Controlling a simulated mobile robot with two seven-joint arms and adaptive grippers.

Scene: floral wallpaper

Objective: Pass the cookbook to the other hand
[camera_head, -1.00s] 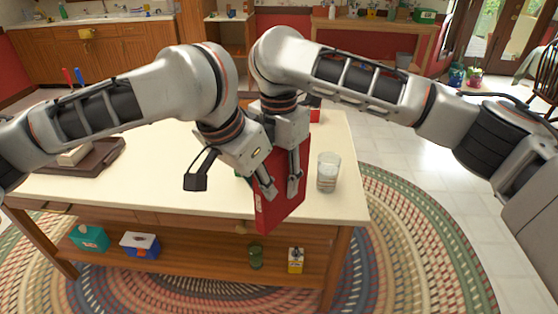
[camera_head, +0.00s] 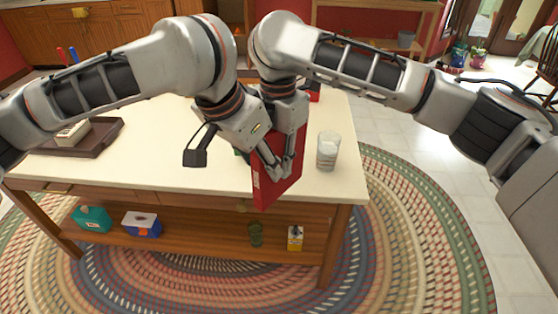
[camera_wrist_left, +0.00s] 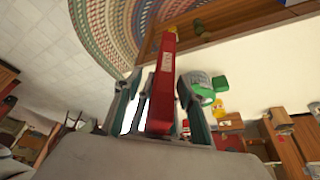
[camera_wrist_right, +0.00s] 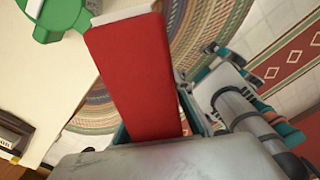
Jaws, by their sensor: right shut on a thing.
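The red cookbook (camera_head: 276,180) hangs upright above the front edge of the table in the head view. My right gripper (camera_head: 291,160) is shut on it; the red cover fills the middle of the right wrist view (camera_wrist_right: 135,75). My left gripper (camera_head: 268,172) is at the book's left side. In the left wrist view the book (camera_wrist_left: 163,85) stands between my left gripper's spread fingers (camera_wrist_left: 165,110), with a gap beside it. My grippers partly hide the book in the head view.
A glass (camera_head: 328,150) stands on the table (camera_head: 150,150), just right of the book. A brown tray (camera_head: 92,140) lies at the table's left. A green object (camera_wrist_left: 200,88) is close to the book. Several items sit on the lower shelf (camera_head: 190,235).

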